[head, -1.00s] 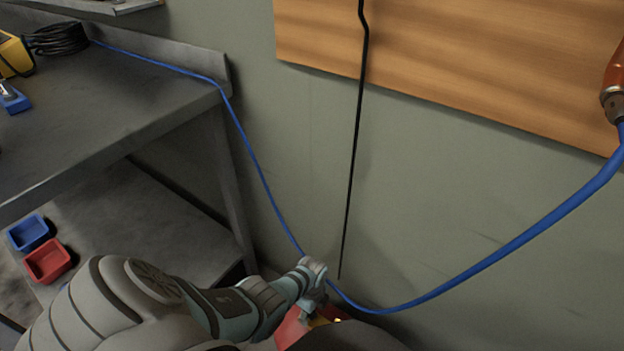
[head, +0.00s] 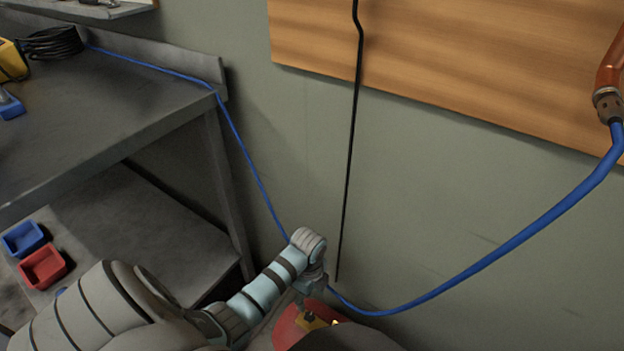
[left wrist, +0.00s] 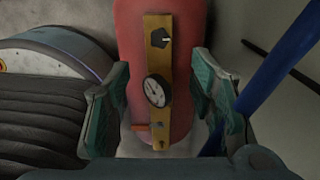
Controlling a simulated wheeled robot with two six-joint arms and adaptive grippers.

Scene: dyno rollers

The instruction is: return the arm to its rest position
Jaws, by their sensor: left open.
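My left arm (head: 265,292) comes in from the lower left of the head view and bends down at the wrist, in front of the wall. Its gripper is mostly hidden there. In the left wrist view, the two teal-padded fingers of my left gripper (left wrist: 160,88) stand wide apart. Between them in the picture is a red rounded body (left wrist: 190,40) with a brass strip (left wrist: 158,60) and a dial gauge (left wrist: 156,90). I see no finger closed on it. The red body also shows at the bottom of the head view (head: 286,326). My right gripper is not in view.
A blue hose (head: 520,243) hangs in a loop close beside my left wrist. A black rod (head: 348,180) runs down the wall. A grey bench (head: 110,110) stands at left, with a blue bin (head: 22,238) and a red bin (head: 42,266) on its lower shelf.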

